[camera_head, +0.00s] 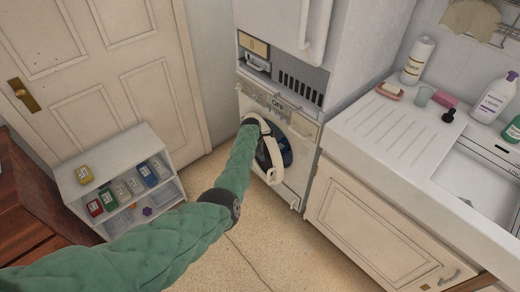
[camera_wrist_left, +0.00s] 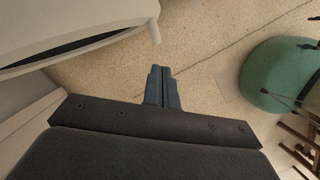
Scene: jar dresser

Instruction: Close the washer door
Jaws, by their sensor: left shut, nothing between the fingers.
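The washer (camera_head: 288,190) is a white front-loader, set low in the tall white unit. Its round door, with a white rim (camera_head: 274,177) and dark glass, stands swung out from the front, so it is open. The dark round opening (camera_head: 285,152) shows partly behind it. My left arm reaches to the door's upper left side in the head view; its fingers cannot be made out there. In the left wrist view my left gripper (camera_wrist_left: 162,84) is shut and empty above the floor. A pale curved part (camera_wrist_left: 85,22), apparently the door, is at upper left, apart from the fingertips. My right gripper is not in view.
A white counter (camera_head: 365,150) with a sink stands right of the washer, bearing bottles and soap. A small white shelf (camera_head: 110,160) with several coloured boxes stands left, before a closed panelled door (camera_head: 100,60). The speckled floor (camera_head: 270,235) before the washer is clear.

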